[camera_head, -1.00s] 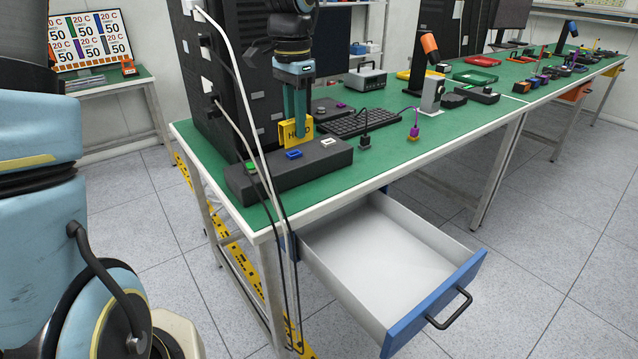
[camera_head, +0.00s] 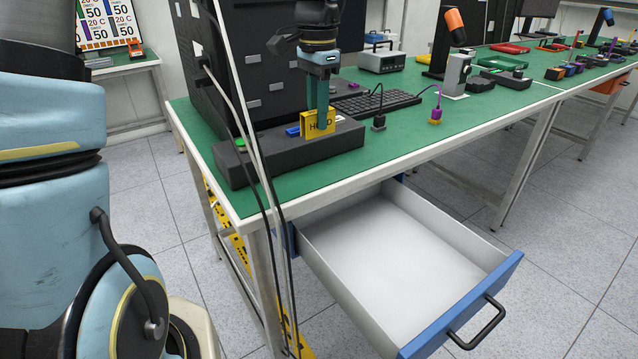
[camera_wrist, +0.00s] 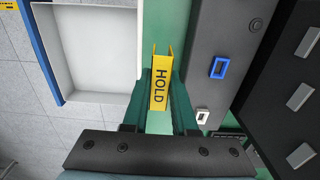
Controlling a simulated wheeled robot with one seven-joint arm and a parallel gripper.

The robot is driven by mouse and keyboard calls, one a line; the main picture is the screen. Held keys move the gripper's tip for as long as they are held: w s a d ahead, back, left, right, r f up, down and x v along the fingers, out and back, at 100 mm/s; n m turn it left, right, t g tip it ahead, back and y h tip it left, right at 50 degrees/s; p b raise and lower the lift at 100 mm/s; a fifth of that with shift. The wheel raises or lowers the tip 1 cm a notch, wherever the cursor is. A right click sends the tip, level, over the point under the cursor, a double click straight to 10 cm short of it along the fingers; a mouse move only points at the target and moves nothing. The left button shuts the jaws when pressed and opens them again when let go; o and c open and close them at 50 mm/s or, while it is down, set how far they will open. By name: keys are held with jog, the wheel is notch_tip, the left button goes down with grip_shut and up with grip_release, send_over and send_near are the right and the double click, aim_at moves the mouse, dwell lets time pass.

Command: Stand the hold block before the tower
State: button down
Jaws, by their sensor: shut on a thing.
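The yellow hold block (camera_head: 314,126), marked "HOLD", is gripped between the two teal fingers of my gripper (camera_head: 318,104). In the head view it overlaps the right part of the long dark switch box. In the wrist view the block (camera_wrist: 161,84) is between the fingers (camera_wrist: 161,76), over the green tabletop strip between the switch box and the drawer. Its lettered face is toward that camera. I cannot tell its height above the table. The black tower (camera_head: 262,75) stands behind the switch box; it also shows at the right of the wrist view (camera_wrist: 292,112).
The switch box (camera_head: 255,158) lies before the tower, with a green button and a blue-rimmed socket (camera_wrist: 219,67). Cables hang past the table's left end. An open drawer (camera_head: 395,262) juts out below the front edge. A keyboard (camera_head: 385,103) and small plugs lie right.

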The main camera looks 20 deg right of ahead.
notch_tip(320, 180, down, 10)
jog(key=shift+f+p, duration=0.1)
jog(key=shift+p, duration=0.5)
jog(key=c, duration=0.7)
grip_release()
jog(key=shift+f, duration=0.1)
notch_tip(320, 180, up, 12)
jog(key=shift+r+b, duration=0.15)
jog(key=shift+b, duration=0.25)
jog(key=s+a+f+n, duration=0.1)
jog(key=a+f+n, duration=0.2)
jog(key=a, duration=0.7)
jog(key=s+a+f+n+t, duration=0.1)
jog(key=a+f+n, duration=0.2)
jog(key=a+n, duration=0.4)
jog(key=s+a+f+n, duration=0.2)
jog(key=a+f+n, duration=0.2)
jog(key=a, duration=0.9)
jog(key=shift+n+t, duration=0.3)
jog(key=shift+n, duration=0.1)
jog(key=shift+a, duration=0.1)
